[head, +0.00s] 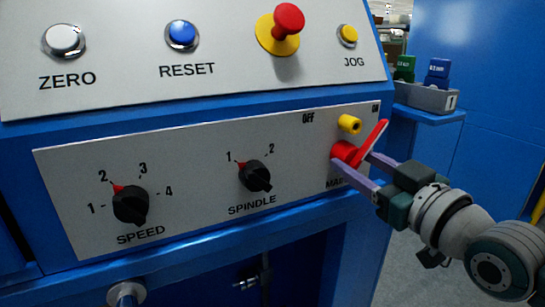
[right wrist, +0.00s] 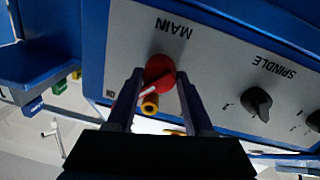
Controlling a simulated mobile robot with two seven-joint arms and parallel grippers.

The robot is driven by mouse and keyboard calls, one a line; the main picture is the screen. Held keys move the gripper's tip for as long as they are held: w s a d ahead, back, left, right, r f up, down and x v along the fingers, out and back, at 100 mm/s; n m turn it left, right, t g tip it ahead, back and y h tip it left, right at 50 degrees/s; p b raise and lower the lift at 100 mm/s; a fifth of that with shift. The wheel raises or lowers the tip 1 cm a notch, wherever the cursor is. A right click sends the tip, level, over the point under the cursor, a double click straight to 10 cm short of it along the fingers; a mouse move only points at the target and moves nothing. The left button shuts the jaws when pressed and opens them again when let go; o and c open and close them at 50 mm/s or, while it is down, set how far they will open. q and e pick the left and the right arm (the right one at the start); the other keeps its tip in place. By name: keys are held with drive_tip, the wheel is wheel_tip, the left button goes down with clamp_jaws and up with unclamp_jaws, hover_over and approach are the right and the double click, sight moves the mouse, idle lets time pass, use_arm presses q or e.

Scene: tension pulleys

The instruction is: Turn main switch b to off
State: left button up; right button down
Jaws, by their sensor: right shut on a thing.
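The main switch (head: 343,152) is a red rotary knob at the right end of the lower grey panel. Its red handle points up and right, toward the ON mark, and the OFF mark is at the upper left. My right gripper (head: 353,163) is shut on the main switch, one finger on each side. In the right wrist view the red knob (right wrist: 159,68) sits between the two fingers. The word under the switch is partly hidden by the gripper in the head view. My left gripper is not in view.
A yellow cylinder (head: 349,124) sticks out just above the switch. The spindle knob (head: 255,176) and speed knob (head: 131,205) are to the left. A red mushroom button (head: 288,19) is on the upper panel. A grey bin (head: 428,97) stands on a blue ledge at right.

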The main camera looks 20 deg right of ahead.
drive_tip(key=shift+r+n, duration=0.2)
drive_tip(key=shift+n, duration=0.1)
drive_tip(key=n+p, duration=0.1)
drive_tip(key=n, duration=0.1)
drive_tip(key=shift+n, duration=0.4)
drive_tip(key=n, duration=0.4)
drive_tip(key=shift+n+t, duration=0.3)
drive_tip(key=shift+n, duration=0.1)
drive_tip(key=n, duration=0.5)
drive_tip(key=shift+f+n+y+b, duration=0.15)
drive_tip(key=shift+n+y+b, duration=0.15)
drive_tip(key=shift+y, duration=0.1)
drive_tip(key=n+b, duration=0.1)
drive_tip(key=n, duration=0.3)
drive_tip(key=shift+n, duration=0.4)
